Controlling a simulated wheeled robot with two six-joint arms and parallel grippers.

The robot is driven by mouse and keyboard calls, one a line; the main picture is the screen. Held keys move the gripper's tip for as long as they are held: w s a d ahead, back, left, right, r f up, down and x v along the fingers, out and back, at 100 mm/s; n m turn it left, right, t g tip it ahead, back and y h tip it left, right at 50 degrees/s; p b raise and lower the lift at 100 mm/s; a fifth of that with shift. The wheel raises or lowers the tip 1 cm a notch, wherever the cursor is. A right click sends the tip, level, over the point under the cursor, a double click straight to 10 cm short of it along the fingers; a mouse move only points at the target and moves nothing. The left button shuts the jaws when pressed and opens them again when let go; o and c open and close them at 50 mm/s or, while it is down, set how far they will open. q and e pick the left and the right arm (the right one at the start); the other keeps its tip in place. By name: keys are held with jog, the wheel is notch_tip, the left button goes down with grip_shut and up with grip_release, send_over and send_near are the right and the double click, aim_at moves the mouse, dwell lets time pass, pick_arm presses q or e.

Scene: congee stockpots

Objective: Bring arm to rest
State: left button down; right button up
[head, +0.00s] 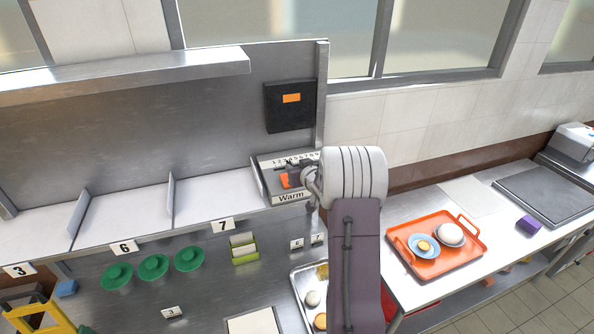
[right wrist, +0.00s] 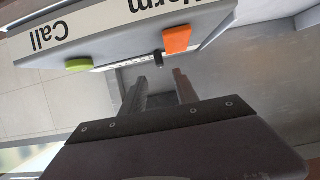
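My right arm comes up from the bottom middle of the head view. Its gripper (head: 306,178) is at the right end of the box labelled "Warm" (head: 291,196), below the dark wall panel. The right wrist view shows the two fingers (right wrist: 160,80) apart with nothing between them. In that view the box (right wrist: 130,28) appears upside down, with "Warm" and "Call" labels, an orange block (right wrist: 176,40) and a green block (right wrist: 78,65). I cannot tell whether the fingers touch it. My left gripper is not in view.
An orange tray (head: 444,270) with a blue dish and a pale round item stands on the right counter, near a purple block (head: 529,224). Several green discs (head: 153,267) and a green holder (head: 244,250) are at the left. A metal tray (head: 298,283) is partly hidden by my arm.

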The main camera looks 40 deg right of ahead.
jog(key=shift+d, duration=0.1)
dwell(0.3)
